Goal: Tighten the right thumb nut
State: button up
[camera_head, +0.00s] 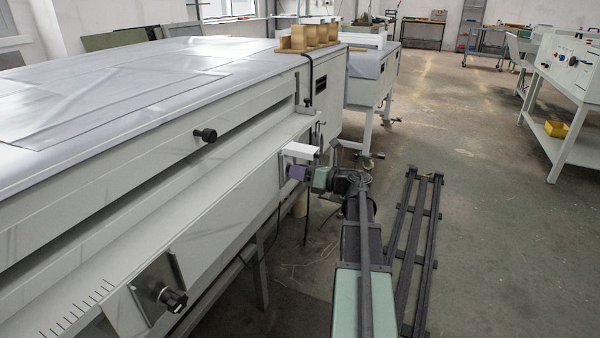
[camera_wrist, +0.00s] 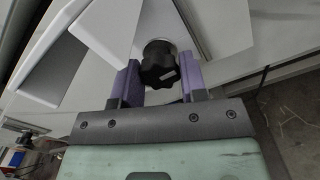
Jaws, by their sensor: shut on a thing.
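The right thumb nut (camera_wrist: 158,62) is a black lobed knob on the pale machine side, seen in the wrist view between the two purple fingers of my gripper (camera_wrist: 160,78). My gripper is shut on it, a finger at each side. In the head view my gripper (camera_head: 294,172) is at the machine's far front side, below a white bracket (camera_head: 300,150); the nut itself is hidden there. A second black thumb nut (camera_head: 172,299) sits on a bracket at the lower left.
The long pale plate processor (camera_head: 110,185) fills the left. A black knob (camera_head: 205,135) sticks out of its upper side. White plates flank the gripped nut in the wrist view. A dark rail (camera_head: 415,250) lies on the floor at right. A white bench (camera_head: 565,75) stands farther right; floor between is open.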

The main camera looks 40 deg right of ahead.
dwell(0.4)
jog(key=o, duration=0.9)
jog(key=v, duration=1.1)
jog(key=shift+w, duration=0.15)
